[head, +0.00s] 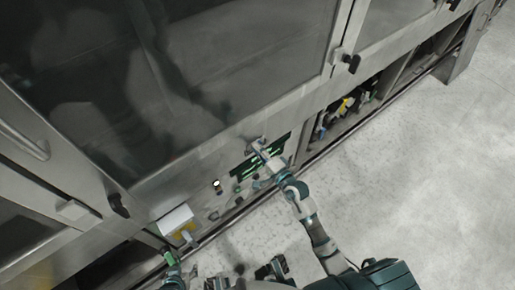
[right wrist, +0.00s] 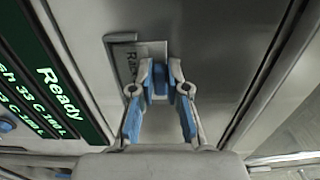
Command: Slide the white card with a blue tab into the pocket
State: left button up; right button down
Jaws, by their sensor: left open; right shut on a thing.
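The white card (right wrist: 150,52) shows beyond my right gripper's fingertips in the right wrist view, with part of its printed lettering visible. My right gripper (right wrist: 160,75) is shut on its blue tab, which sits between the fingertips. A grey, L-shaped edge (right wrist: 120,38), seemingly the pocket, lies along the card's upper left on the metal panel. I cannot tell how deep the card is in it. In the head view my right gripper (head: 261,148) is at the panel by the screen; the card is too small to make out. My left gripper (head: 169,260) is low at the left, open.
A display reading "Ready" (right wrist: 45,85) is just left of the card; it also shows in the head view (head: 262,165). A white box (head: 175,220) sticks out of the panel at left. An open shelf bay (head: 345,105) lies right. Floor at right is clear.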

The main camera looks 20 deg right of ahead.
jog(key=c, duration=1.1)
grip_release()
